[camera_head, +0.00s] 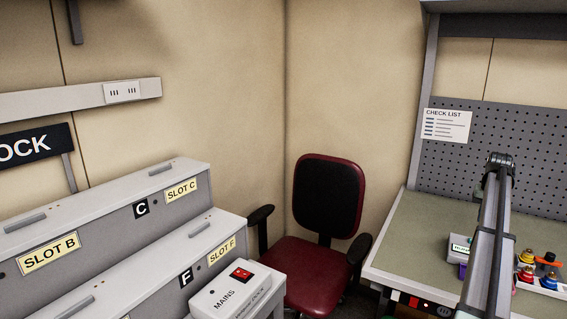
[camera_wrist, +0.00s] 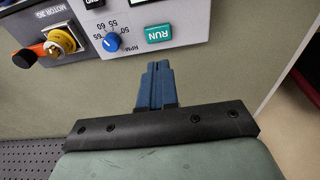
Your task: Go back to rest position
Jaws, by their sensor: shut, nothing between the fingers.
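My gripper (camera_wrist: 155,70) shows in the wrist view with its blue fingers shut together and nothing between them. It is close to a grey pump panel (camera_wrist: 185,15), with the fingertips just below the panel's edge in the picture and apart from the green RUN button (camera_wrist: 159,33). In the head view my arm reaches over the workbench at the right, and my gripper cannot be made out there.
The bench (camera_head: 400,240) backs onto a pegboard (camera_head: 500,150) with a check list (camera_head: 446,125). Several coloured knobs stand near my arm. A red chair (camera_head: 315,270) is left of the bench. Slotted cabinets (camera_head: 100,235) and a MAINS switch box (camera_head: 235,290) stand at the left.

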